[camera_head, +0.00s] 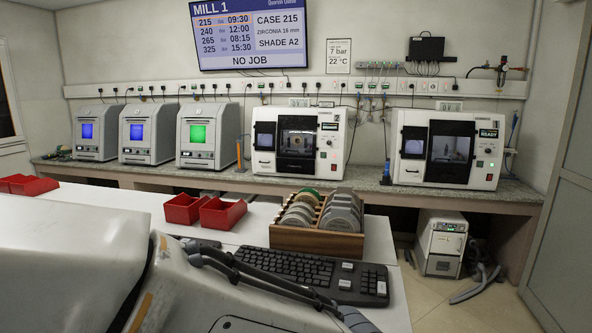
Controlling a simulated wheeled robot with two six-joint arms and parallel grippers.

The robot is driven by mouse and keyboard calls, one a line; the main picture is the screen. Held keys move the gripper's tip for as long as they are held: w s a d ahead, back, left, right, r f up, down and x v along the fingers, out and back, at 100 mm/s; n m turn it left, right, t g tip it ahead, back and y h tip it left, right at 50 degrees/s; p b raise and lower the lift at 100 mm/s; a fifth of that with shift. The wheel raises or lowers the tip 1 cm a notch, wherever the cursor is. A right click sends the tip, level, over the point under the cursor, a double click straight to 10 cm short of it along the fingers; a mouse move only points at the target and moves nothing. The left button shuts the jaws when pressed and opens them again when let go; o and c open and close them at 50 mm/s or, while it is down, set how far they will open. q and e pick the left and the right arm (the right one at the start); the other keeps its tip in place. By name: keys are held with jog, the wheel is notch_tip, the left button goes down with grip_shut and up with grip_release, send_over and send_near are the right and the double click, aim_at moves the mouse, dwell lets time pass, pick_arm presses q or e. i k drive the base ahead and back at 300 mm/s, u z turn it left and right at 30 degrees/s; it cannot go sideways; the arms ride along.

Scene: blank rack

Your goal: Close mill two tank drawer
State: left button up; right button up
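Two white milling machines stand on the back bench: one at the centre (327,143) and one at the right (482,150). The right one has a dark front window, a small screen reading READY, and a red and a green button. A small handle shows at the lower left of each front. No drawer clearly sticks out of either machine, but the detail is too small to be sure. Neither of my grippers is in view; pale arm parts of mine with dark cables fill the lower left.
A nearer white desk holds a black keyboard (300,272), a wooden rack (318,241) of discs and red bins (222,213). Three small furnaces (196,150) stand on the bench's left. A white floor unit (441,243) with a hose stands below. Open floor lies at the lower right.

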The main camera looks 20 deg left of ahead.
aim_at(284, 165)
jog(key=z, duration=1.1)
jog(key=i, duration=3.2)
jog(key=u, duration=2.15)
jog(key=i, duration=3.5)
jog(key=u, duration=0.5)
